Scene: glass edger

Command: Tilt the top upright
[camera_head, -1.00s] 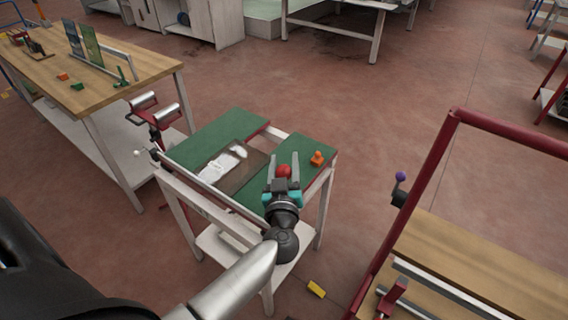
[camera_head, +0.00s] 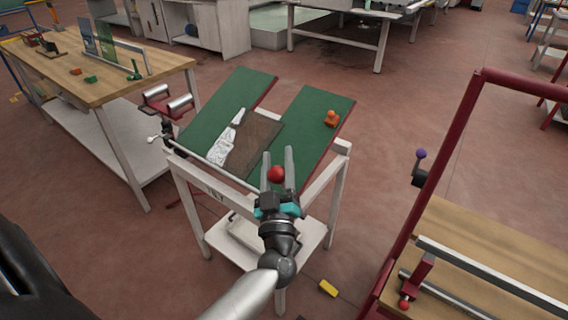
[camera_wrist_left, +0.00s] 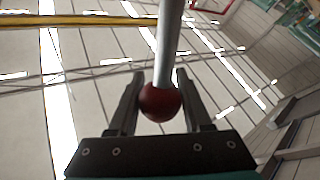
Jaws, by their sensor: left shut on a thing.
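The tilting top has two green panels, the left one (camera_head: 226,98) and the right one (camera_head: 312,100), on a white frame (camera_head: 203,215). It is tilted, far edge raised. A dark glass-like pane (camera_head: 258,138) with a bright reflection lies between the panels. My left gripper (camera_head: 277,158) is at the near edge, fingers on both sides of a red ball knob (camera_head: 275,174). In the left wrist view the gripper (camera_wrist_left: 160,82) is shut on the red knob (camera_wrist_left: 160,102), which sits on a grey rod (camera_wrist_left: 169,40). My right gripper is not in view.
An orange object (camera_head: 331,118) sits on the right panel. A wooden workbench (camera_head: 120,75) stands at the left, and a red-framed rack (camera_head: 440,165) at the right. A yellow block (camera_head: 328,288) lies on the floor. Open floor lies behind the table.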

